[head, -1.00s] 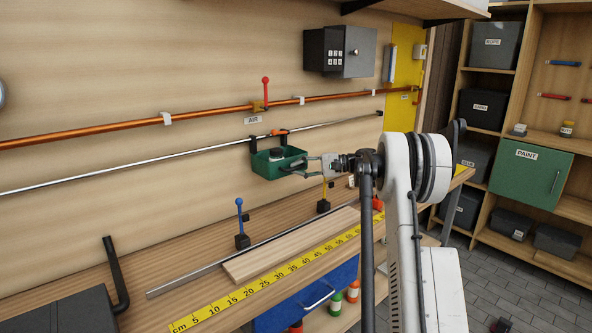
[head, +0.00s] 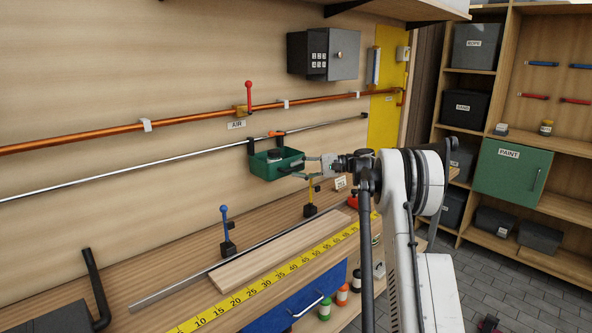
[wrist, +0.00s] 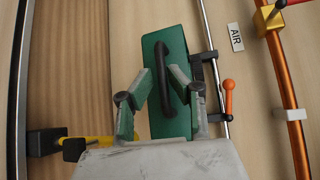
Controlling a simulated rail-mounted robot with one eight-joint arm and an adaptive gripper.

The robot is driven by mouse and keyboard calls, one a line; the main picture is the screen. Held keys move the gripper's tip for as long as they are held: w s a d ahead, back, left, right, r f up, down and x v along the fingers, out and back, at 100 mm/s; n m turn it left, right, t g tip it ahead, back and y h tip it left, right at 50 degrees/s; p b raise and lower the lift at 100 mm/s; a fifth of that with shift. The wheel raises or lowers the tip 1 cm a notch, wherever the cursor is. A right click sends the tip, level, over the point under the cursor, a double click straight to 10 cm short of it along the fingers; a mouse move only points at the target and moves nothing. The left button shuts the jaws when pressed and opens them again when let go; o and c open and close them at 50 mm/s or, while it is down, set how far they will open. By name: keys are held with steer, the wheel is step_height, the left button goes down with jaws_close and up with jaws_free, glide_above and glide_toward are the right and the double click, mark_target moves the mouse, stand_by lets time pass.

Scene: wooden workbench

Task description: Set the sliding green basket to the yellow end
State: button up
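The green basket (head: 268,172) hangs by black brackets from the thin silver rail (head: 130,169) on the wall. An orange lever (head: 277,133) sits on its bracket and also shows in the wrist view (wrist: 229,98). The basket (wrist: 178,125) has a black handle (wrist: 162,78) on its front, and a dark item lies inside. My gripper (head: 297,171) reaches the basket from the right. In the wrist view its fingers (wrist: 161,76) close in on both sides of the handle. The yellow panel (head: 383,125) is on the wall at the rail's right end, beyond the basket.
A copper pipe (head: 195,117) with a red lever (head: 249,95) runs above the rail. A grey safe box (head: 330,55) is higher up. Below, the bench carries a blue lever (head: 226,230), a yellow lever (head: 310,196), and a board with a yellow ruler. The rail right of the basket looks clear.

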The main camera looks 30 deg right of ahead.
steer(key=shift+o, duration=1)
steer(key=shift+d, duration=0.1)
steer(key=shift+w, duration=0.1)
steer(key=v, duration=1.1)
steer(key=shift+s+d, duration=0.25)
steer(key=shift+s, duration=0.05)
steer(key=shift+r, duration=0.15)
